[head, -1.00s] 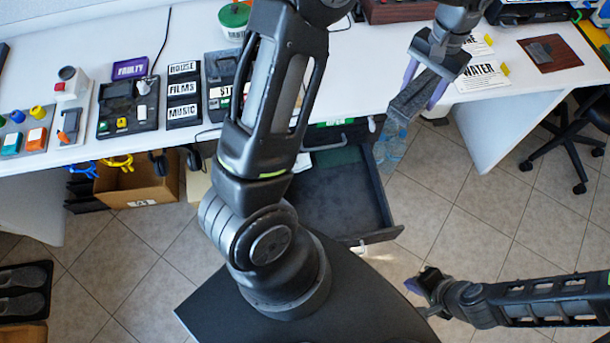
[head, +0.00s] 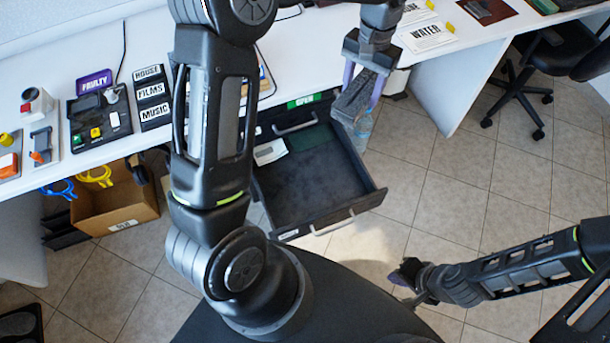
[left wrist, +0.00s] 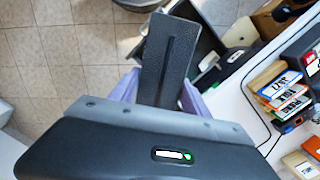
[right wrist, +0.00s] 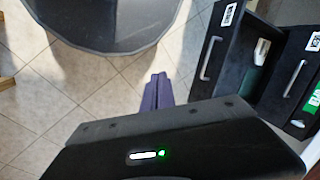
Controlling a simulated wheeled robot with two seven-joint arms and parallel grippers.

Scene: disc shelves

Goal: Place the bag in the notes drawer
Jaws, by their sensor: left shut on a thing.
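The bag (head: 351,102) is a dark grey, flat, textured piece. My left gripper (head: 364,86) is shut on it and holds it above the right rear side of the open drawer (head: 378,198). In the left wrist view the bag (left wrist: 167,60) sits between the purple fingers, hiding part of the drawer behind it. The drawer is dark and pulled out under the desk, with a white item (head: 270,151) at its back left and a green one (head: 308,137) at its back. My right gripper (head: 408,272) is low at the right, its fingers together and empty in the right wrist view (right wrist: 158,90).
The white desk (head: 290,52) runs above the drawer, with labelled blocks and devices at its left. A cardboard box (head: 110,205) stands on the floor at left. A black chair (head: 525,85) stands at upper right. Tiled floor is free at right.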

